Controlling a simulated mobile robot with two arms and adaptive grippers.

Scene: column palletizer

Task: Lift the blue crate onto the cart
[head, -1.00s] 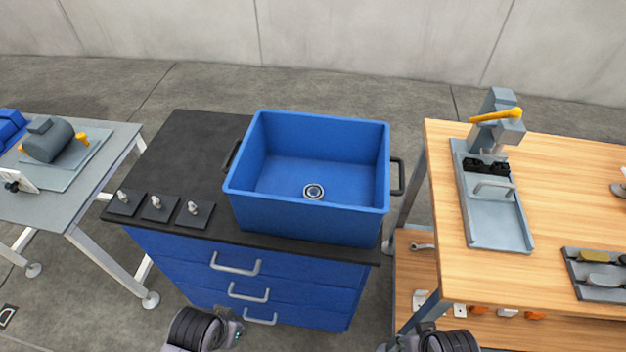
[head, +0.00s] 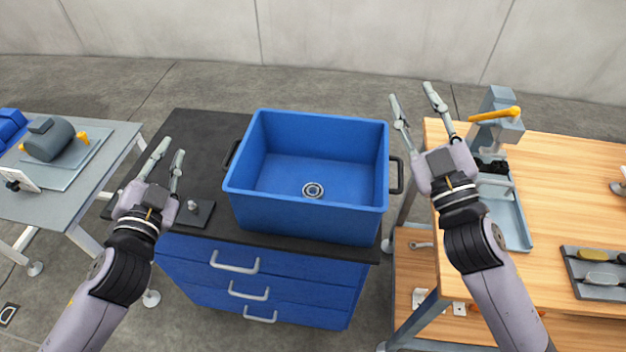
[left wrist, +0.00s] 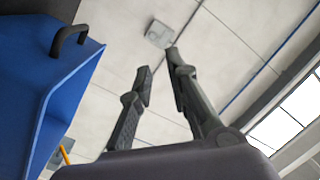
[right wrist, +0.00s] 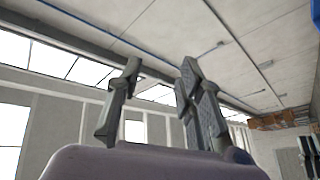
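The blue crate (head: 305,217) stands upright on the black top (head: 184,130) of a blue drawer cabinet. A dark handle sits on its left side (head: 232,153) and on its right side (head: 397,176). A small metal ring (head: 313,190) lies on its floor. My left gripper (head: 173,147) is open and empty, left of the left handle and apart from it. The crate and a handle also show in the left wrist view (left wrist: 45,75). My right gripper (head: 411,92) is open and empty, beyond and right of the crate's right side. I cannot identify a separate cart.
A wooden workbench (head: 560,190) with a press (head: 497,130) and a tool tray (head: 600,275) stands at right, partly under my right arm. A grey table (head: 105,165) with a motor (head: 48,140) stands at left. A pegged plate (head: 195,213) lies left of the crate.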

